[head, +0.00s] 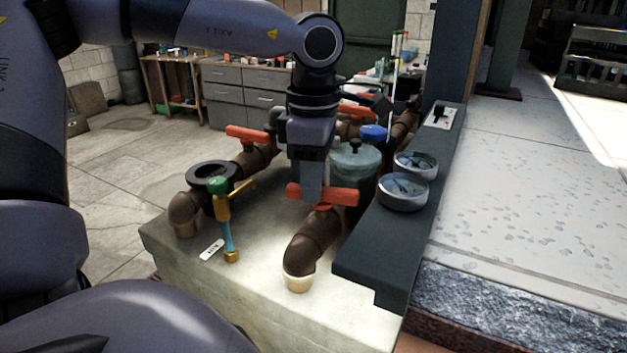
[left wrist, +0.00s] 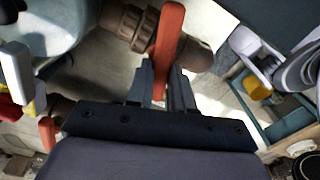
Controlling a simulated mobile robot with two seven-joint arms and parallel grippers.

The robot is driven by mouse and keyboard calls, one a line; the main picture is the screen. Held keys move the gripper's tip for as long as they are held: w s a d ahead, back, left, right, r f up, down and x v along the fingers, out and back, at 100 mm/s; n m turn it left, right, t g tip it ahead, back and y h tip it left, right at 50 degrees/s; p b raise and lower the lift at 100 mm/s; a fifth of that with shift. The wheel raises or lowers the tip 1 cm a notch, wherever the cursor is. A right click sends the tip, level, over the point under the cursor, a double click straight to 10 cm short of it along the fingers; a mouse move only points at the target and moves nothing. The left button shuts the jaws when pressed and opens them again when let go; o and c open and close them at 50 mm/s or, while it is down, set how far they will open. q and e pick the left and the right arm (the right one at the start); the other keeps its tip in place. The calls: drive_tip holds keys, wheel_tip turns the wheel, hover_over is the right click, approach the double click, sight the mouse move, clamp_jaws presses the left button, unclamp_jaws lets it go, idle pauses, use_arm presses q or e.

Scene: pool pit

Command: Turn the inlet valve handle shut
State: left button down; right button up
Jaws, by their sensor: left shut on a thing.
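A red-orange valve handle (head: 338,196) sits on the brown pipe (head: 314,236) at the front right of the concrete block. My left gripper (head: 312,184) comes down on it from above, with its fingers shut on the handle. In the left wrist view the handle (left wrist: 170,38) stands between the two fingers (left wrist: 164,84) and lies crosswise over the brown pipe (left wrist: 135,27). The fingers hide part of the handle. No readable label shows whether this is the inlet valve. My right gripper is in neither view.
Another red handle (head: 247,133) sits on a pipe behind. A thin green-topped valve (head: 217,186) and a white tag (head: 211,249) are to the left. A teal pot (head: 354,166) is close behind my gripper. A dark ledge (head: 364,262) with two gauges (head: 403,192) borders the right.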

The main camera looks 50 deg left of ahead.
use_arm(q)
drive_tip(key=shift+w+a+m, duration=0.1)
drive_tip(key=shift+w+m, duration=0.1)
drive_tip(key=shift+m, duration=1.5)
drive_tip(key=c, duration=1)
unclamp_jaws()
drive_tip(key=shift+r, duration=0.15)
drive_tip(key=shift+r+p, duration=0.3)
drive_tip(key=shift+r, duration=3.2)
